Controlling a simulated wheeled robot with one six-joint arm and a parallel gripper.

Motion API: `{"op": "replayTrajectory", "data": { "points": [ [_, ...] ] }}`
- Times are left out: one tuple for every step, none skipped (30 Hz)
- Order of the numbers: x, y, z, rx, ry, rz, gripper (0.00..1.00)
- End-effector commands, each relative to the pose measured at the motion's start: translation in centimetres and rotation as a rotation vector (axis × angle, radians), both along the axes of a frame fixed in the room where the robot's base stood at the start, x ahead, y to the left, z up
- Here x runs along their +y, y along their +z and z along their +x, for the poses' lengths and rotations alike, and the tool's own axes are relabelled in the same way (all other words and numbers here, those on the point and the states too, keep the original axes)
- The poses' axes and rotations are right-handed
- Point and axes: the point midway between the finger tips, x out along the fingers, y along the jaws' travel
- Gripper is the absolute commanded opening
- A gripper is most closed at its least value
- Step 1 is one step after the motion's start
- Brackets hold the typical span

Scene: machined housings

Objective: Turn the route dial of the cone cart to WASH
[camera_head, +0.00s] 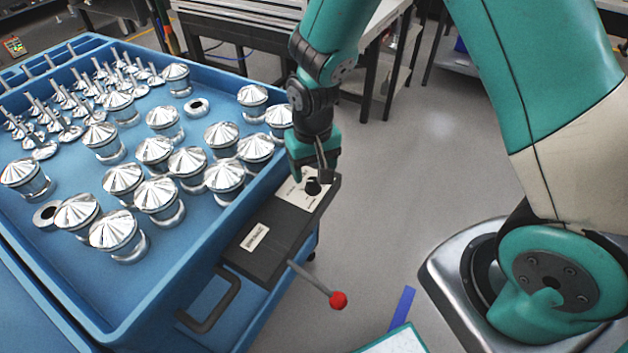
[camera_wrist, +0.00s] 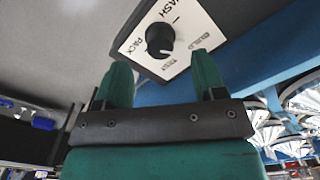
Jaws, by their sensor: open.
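The route dial is a black round knob (camera_wrist: 160,38) on a white label plate (camera_wrist: 137,50) in the wrist view. WASH is printed at the plate's upper edge, PACK at the left and BUILD at the right; a lower word is hard to read. A pale mark on the knob seems to face the lower word, away from WASH. In the head view the knob (camera_head: 313,187) sits at the far end of the dark panel (camera_head: 265,240) on the blue cone cart (camera_head: 190,245). My gripper (camera_wrist: 163,66) is open, its fingertips close to the knob; contact cannot be told.
The cart tray holds several shiny cones (camera_head: 117,232) and stemmed parts. A lever with a red ball (camera_head: 338,299) sticks out of the panel's side, and a dark handle (camera_head: 215,305) is at its near end. Open grey floor (camera_head: 400,190) lies right of the cart.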

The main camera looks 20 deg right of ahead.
Motion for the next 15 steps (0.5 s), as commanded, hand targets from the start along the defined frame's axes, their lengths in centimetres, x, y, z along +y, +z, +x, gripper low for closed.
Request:
{"op": "replayTrajectory", "data": {
  "points": [
    [0.0,-1.1,-0.1,0.004,0.000,-0.001,0.64],
    [0.0,-1.6,-0.1,0.004,0.000,-0.001,0.64],
    [0.0,-2.2,-0.1,0.003,0.000,-0.001,0.64],
    [0.0,-2.7,-0.1,0.003,0.000,-0.001,0.64],
    [0.0,-3.0,0.0,0.002,0.000,0.000,0.64],
    [-0.1,-3.5,0.0,0.002,0.000,0.000,0.64],
    [-0.1,-3.7,-0.1,0.002,0.000,0.000,0.64],
    [-0.1,-4.0,0.0,0.001,-0.001,0.000,0.64],
    [0.0,-4.2,0.0,0.000,-0.001,0.000,0.64],
    [-0.1,-4.3,0.0,0.000,-0.001,0.000,0.64],
    [-0.1,-4.4,0.0,0.000,-0.001,0.000,0.64],
    [0.0,-4.5,0.0,0.000,-0.001,0.000,0.64],
    [0.0,-4.6,0.0,0.000,-0.001,0.000,0.64],
    [0.0,-4.6,0.0,0.000,0.000,0.001,0.64],
    [0.0,-4.6,0.0,-0.001,0.000,0.001,0.64]
  ]
}}
